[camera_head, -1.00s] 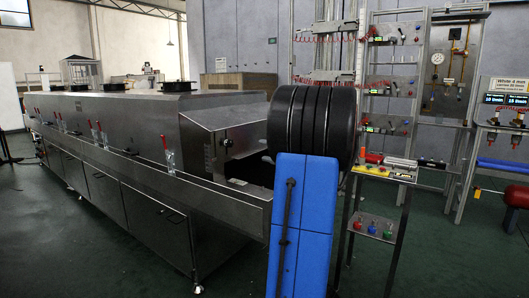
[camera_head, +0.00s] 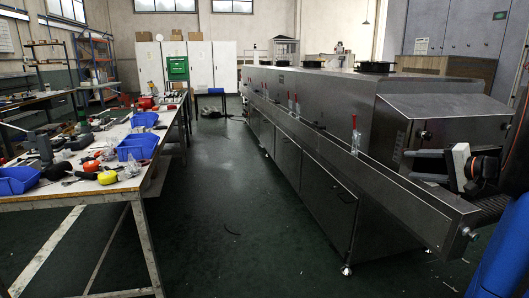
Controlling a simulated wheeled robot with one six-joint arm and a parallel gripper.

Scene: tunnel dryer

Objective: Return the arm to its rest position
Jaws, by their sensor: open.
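My gripper (camera_head: 437,165) is at the right edge of the head view, in front of the open end of the steel tunnel dryer (camera_head: 325,185). Its dark fingers point left and are open, with nothing seen between them. A pale block and a dark wrist with an orange ring show behind the fingers. The rest of my arm is mostly cut off by the right edge of the picture. A blue part of my own body shows at the lower right.
A long workbench (camera_head: 100,198) on the left holds several blue bins (camera_head: 137,147), tools and small parts. A green floor aisle (camera_head: 225,215) between bench and dryer is clear except for a small dark strip. White cabinets (camera_head: 212,62) stand at the back.

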